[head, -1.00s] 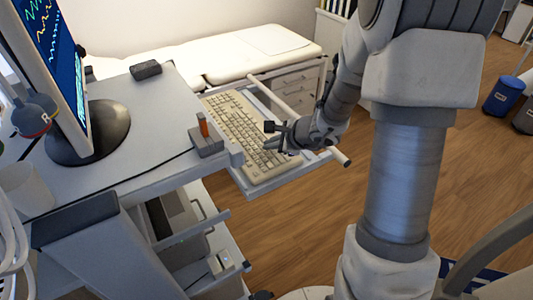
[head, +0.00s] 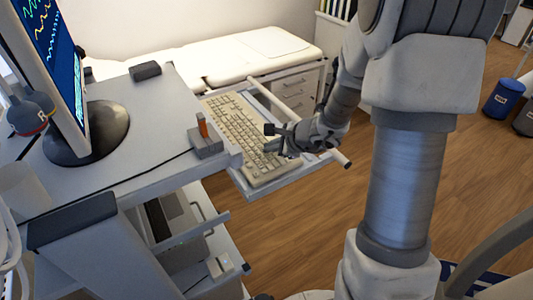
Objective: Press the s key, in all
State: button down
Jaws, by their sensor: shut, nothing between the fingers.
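A beige keyboard (head: 237,128) lies on a pull-out tray (head: 262,190) at the side of the grey cart. My gripper (head: 268,140) is at the keyboard's right edge, over its nearer half, with the fingers pointing left across the keys. It is shut and holds nothing. The s key is too small to make out, and I cannot tell whether the fingertips touch any key. My wrist hides part of the tray's right side.
A monitor (head: 52,60) and a small block with an orange part (head: 204,138) stand on the cart top (head: 110,172). A white exam bed (head: 215,62) is behind. A tray handle (head: 347,165) sticks out below my wrist.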

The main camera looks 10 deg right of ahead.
aim_at(270, 156)
jog(key=shift+r, duration=0.15)
jog(key=shift+r+p, duration=0.35)
jog(key=shift+r, duration=0.2)
jog(key=shift+r+p, duration=1.9)
jog(key=shift+r, duration=0.65)
